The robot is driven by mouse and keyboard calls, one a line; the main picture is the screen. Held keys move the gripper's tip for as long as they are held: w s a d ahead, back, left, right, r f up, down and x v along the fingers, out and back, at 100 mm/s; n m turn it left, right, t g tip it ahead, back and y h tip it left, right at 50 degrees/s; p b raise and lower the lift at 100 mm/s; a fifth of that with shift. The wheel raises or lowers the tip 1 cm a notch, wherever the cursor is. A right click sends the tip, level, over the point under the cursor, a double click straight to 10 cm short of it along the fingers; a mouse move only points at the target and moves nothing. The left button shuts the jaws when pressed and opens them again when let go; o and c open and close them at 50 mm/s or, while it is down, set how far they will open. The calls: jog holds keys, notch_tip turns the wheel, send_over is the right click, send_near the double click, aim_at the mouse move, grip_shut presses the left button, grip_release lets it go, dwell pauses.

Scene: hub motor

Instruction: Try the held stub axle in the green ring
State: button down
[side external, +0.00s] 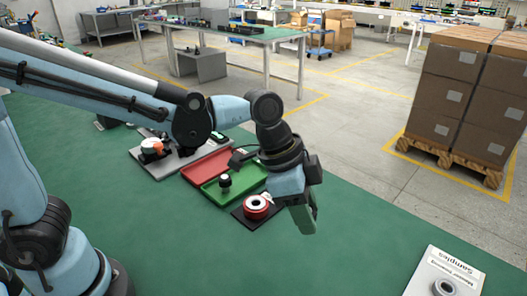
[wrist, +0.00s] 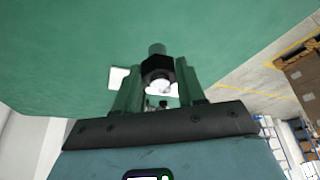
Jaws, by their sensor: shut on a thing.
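My gripper (side external: 305,218) hangs over the green table, just right of the red ring-shaped part, with its fingers pointing down. The wrist view shows its two green fingers (wrist: 158,88) shut on the stub axle (wrist: 157,66), which has a black hexagonal collar, a grey-green end and a bright silver part. In the side view the axle is hidden by the fingers. I cannot make out a green ring in either view. A grey ring (side external: 445,287) lies on a white labelled plate (side external: 423,282) at the lower right, well apart from my gripper.
A red part with a white ring top (side external: 257,203) sits on a black plate. Behind it are a green tray (side external: 248,181) holding a small black-and-white part (side external: 224,182), a red tray (side external: 205,166) and a grey fixture plate (side external: 150,166).

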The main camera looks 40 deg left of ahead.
jog(key=shift+w+a+f+n+t+y, duration=0.25)
jog(key=shift+w+a+f+n, duration=0.8)
jog(key=shift+w+a, duration=1.6)
jog(key=shift+w+a+f+n+t+y, duration=0.3)
jog(key=shift+w+a+f+n, duration=0.7)
jog(key=shift+w+a, duration=1.65)
jog(key=shift+w+a+f+n+t+y, duration=0.25)
jog(key=shift+w+a+f+n, duration=0.4)
jog(key=shift+w+a+f, duration=1.4)
jog(key=shift+a+r, duration=0.35)
jog(key=shift+a, duration=0.2)
jog(key=shift+a+r, duration=0.3)
jog(key=shift+a, duration=0.25)
jog(key=shift+f, duration=1.1)
jog(key=c, duration=0.7)
grip_release()
jog(key=shift+o, duration=0.5)
